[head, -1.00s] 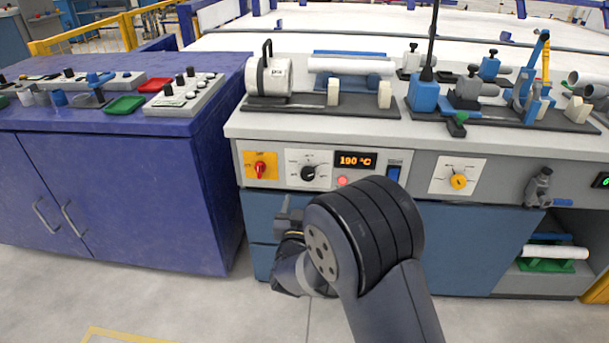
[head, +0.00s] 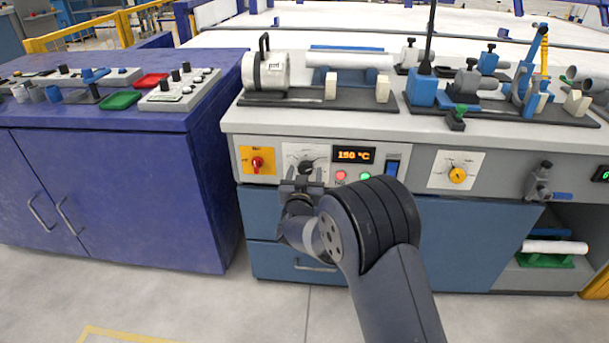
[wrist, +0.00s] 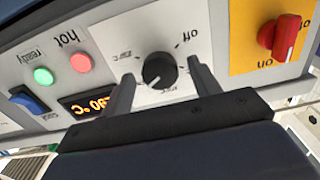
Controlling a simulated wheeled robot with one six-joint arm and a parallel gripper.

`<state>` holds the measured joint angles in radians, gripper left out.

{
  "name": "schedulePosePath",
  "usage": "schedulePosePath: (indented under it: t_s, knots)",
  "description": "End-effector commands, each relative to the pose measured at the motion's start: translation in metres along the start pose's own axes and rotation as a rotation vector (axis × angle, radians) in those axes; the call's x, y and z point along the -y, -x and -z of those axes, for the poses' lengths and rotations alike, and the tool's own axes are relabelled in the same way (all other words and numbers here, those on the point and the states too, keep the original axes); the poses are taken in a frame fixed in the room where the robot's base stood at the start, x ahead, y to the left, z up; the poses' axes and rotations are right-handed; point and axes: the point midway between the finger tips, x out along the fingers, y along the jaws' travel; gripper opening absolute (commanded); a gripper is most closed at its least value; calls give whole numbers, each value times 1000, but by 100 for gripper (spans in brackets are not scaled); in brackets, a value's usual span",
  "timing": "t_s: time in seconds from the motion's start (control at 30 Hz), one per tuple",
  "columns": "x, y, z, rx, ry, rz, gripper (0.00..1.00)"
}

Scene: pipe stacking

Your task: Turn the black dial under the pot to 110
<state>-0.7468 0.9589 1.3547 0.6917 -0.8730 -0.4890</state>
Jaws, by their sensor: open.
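The black dial (head: 305,166) is on a white scale plate of the console front, below the white pot (head: 265,72). In the head view my gripper (head: 303,184) is in front of the dial and hides its lower part. In the wrist view the dial (wrist: 159,70) shows whole, with a white pointer mark, between the two fingers of my open gripper (wrist: 163,82). I see a gap on each side of the dial. The orange display (head: 354,156) seems to read 190 °C. The small scale numbers are too blurred to read.
A red knob on a yellow plate (head: 257,162) is left of the dial. A red light (head: 340,176), a green light (head: 365,176) and a blue switch (head: 392,168) are to its right. A yellow dial (head: 457,175) is farther right. A blue cabinet (head: 120,200) stands at left.

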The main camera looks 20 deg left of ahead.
Motion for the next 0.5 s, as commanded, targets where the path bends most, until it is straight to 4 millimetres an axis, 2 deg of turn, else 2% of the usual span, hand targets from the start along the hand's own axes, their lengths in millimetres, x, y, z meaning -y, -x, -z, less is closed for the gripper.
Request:
schedulePosePath:
  t_s: [0.07,0.5]
  knots:
    - [0,0,0,0,0,0,56]
    - [0,0,0,0,0,0,20]
